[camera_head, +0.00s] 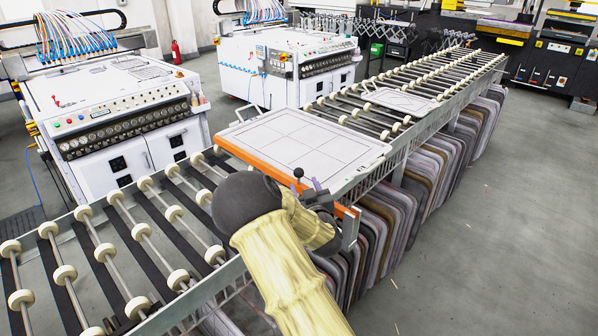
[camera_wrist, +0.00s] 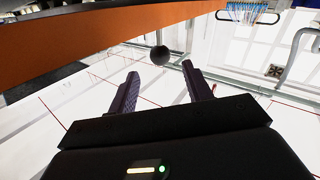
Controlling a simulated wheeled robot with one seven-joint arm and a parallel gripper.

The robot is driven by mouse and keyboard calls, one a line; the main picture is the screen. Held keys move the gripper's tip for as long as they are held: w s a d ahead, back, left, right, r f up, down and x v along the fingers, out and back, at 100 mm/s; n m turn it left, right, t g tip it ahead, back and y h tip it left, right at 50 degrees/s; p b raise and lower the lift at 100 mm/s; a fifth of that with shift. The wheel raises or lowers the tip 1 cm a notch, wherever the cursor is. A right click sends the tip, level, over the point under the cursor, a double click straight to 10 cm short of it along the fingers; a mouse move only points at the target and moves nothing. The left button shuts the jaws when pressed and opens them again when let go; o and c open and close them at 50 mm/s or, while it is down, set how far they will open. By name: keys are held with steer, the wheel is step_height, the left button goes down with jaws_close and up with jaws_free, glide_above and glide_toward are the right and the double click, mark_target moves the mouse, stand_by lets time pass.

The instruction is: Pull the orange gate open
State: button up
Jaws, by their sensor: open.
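The orange gate (camera_head: 256,160) is a long bar across the roller conveyor, along the near edge of a framed white panel (camera_head: 300,142). In the wrist view the gate (camera_wrist: 90,47) crosses the upper left. A black ball knob (camera_head: 298,172) stands near the gate's right part; in the wrist view the knob (camera_wrist: 160,55) shows just beyond and between my fingertips. My gripper (camera_head: 309,187) is open and empty beside the knob, with its two purple fingers apart in the wrist view (camera_wrist: 163,76). My arm hides part of the gate. I cannot tell whether the fingers touch the knob.
Bare rollers (camera_head: 125,225) lie on the near side of the gate. A smaller panel (camera_head: 400,100) lies farther along the conveyor. Several panels hang below (camera_head: 410,170). White machines (camera_head: 115,110) stand to the left.

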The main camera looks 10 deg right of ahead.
mark_target(300, 176)
steer(key=w+p, duration=0.1)
steer(key=w, duration=0.6)
steer(key=shift+w+a, duration=0.15)
steer(key=shift+w, duration=0.2)
jaws_close()
